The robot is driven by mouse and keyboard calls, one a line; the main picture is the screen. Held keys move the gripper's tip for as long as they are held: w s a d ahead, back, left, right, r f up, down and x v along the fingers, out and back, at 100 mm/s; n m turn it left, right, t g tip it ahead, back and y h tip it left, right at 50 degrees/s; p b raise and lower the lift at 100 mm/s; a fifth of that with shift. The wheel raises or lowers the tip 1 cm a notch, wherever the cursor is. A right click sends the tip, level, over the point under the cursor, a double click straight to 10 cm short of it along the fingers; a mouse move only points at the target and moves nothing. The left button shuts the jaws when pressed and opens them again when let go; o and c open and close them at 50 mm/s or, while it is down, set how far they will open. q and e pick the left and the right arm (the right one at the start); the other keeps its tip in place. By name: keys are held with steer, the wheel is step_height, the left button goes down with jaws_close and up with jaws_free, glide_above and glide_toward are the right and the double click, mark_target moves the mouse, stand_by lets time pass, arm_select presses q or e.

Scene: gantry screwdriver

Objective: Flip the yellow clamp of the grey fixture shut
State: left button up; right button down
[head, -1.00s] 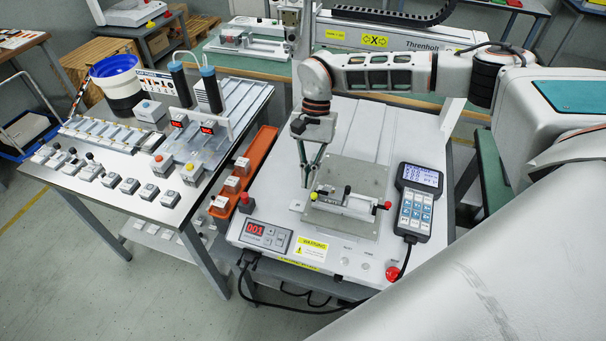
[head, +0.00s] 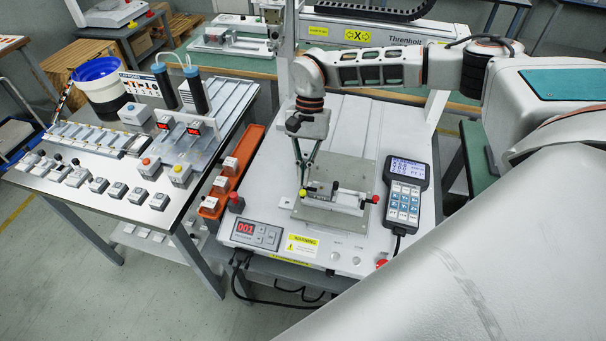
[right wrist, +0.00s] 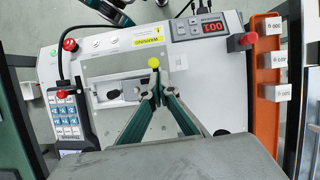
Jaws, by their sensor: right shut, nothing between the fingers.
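The grey fixture (head: 352,209) sits on a grey plate (head: 350,172) on the white machine bed. The yellow ball (head: 302,193) of its clamp is at the fixture's left end in the head view; I cannot tell the lever's angle. My right gripper (head: 304,182) is shut and empty, pointing down just behind this ball. In the right wrist view the fingertips (right wrist: 159,98) are close to the yellow ball (right wrist: 154,62); I cannot tell if they touch. They hide part of the fixture. A red ball (head: 375,199) marks the fixture's other end.
A handheld pendant (head: 406,190) stands right of the plate. A red button (head: 236,202) and a display (head: 257,234) are at the front left. An orange rail (head: 233,168) with small blocks runs along the left. Open bed surface lies behind the plate.

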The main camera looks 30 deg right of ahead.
steer(key=v, duration=1.1)
steer(key=shift+r, duration=0.35)
steer(key=shift+d, duration=0.1)
